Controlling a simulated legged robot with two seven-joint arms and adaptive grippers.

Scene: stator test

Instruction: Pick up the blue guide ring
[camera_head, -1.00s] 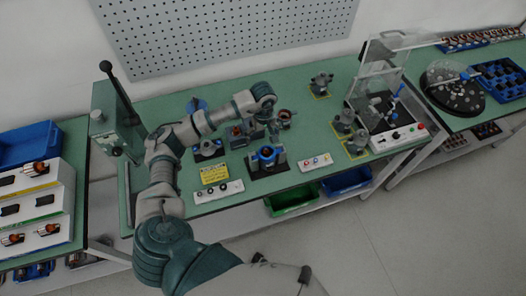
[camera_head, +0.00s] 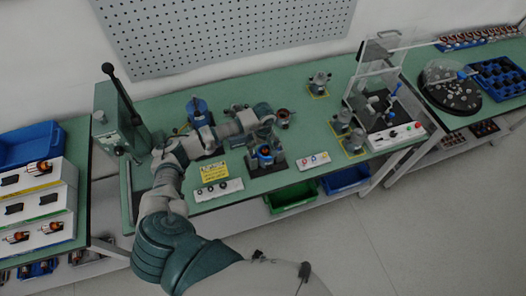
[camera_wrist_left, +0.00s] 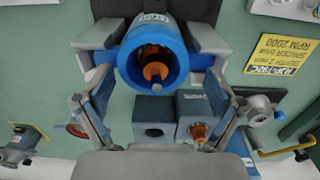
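The blue guide ring (camera_head: 265,158) sits on a dark stand near the front edge of the green bench. In the left wrist view the blue ring (camera_wrist_left: 180,72) is at the top middle, with a copper-coloured core inside it. My left gripper (camera_head: 266,139) is just above the ring, partly hiding it. In the left wrist view the left gripper (camera_wrist_left: 158,84) is open, its fingers spread to either side of the ring. I cannot tell whether they touch it. My right gripper is not in view.
A blue-topped device (camera_head: 198,108) stands behind my arm. A yellow label (camera_head: 214,172) and a switch strip (camera_head: 217,190) lie left of the ring. A strip with coloured buttons (camera_head: 313,161) is to its right. A clear-shielded test station (camera_head: 382,104) stands farther right.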

